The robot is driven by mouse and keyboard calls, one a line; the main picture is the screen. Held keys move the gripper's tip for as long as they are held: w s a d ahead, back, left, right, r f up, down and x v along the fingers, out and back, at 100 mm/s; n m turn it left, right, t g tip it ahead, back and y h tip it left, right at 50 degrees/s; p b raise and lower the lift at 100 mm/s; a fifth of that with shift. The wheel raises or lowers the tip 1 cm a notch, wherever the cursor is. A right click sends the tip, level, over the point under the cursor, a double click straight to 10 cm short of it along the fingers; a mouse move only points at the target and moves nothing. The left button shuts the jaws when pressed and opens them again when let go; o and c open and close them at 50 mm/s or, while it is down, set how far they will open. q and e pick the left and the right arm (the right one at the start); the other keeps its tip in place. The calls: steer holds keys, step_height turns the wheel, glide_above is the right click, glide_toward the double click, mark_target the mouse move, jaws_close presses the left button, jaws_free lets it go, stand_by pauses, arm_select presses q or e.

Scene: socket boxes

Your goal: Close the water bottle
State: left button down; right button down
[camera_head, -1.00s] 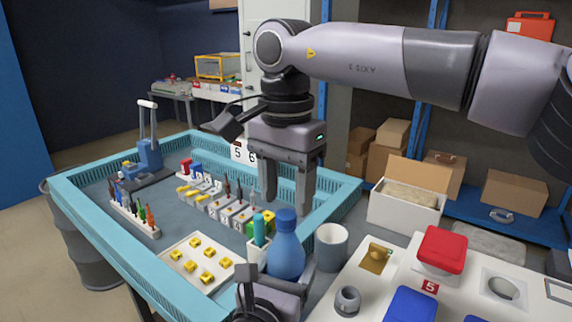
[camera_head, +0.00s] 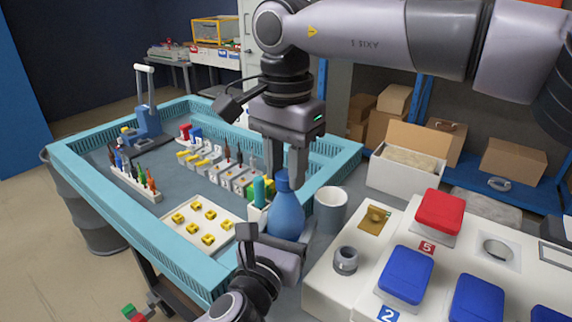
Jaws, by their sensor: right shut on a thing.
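The blue water bottle (camera_head: 286,214) stands upright at the near edge of the teal-rimmed table. My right gripper (camera_head: 286,170) points straight down from above and is shut on the bottle's blue cap (camera_head: 282,183), whose top is partly hidden by the fingers. My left gripper (camera_head: 272,244) is low in front of the bottle, with one dark finger to the left of the bottle and the other part near its lower right side. Whether the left fingers touch the bottle is hidden.
A grey cup (camera_head: 330,210) stands just right of the bottle. A teal holder piece (camera_head: 259,191) is close on its left. A white panel with red (camera_head: 440,212) and blue (camera_head: 406,275) boxes lies at the right. A tray of yellow pieces (camera_head: 200,222) lies left.

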steer(key=m, duration=2.2)
steer(key=c, duration=0.8)
jaws_free()
steer(key=shift+r, duration=2.2)
steer(key=shift+c, duration=0.3)
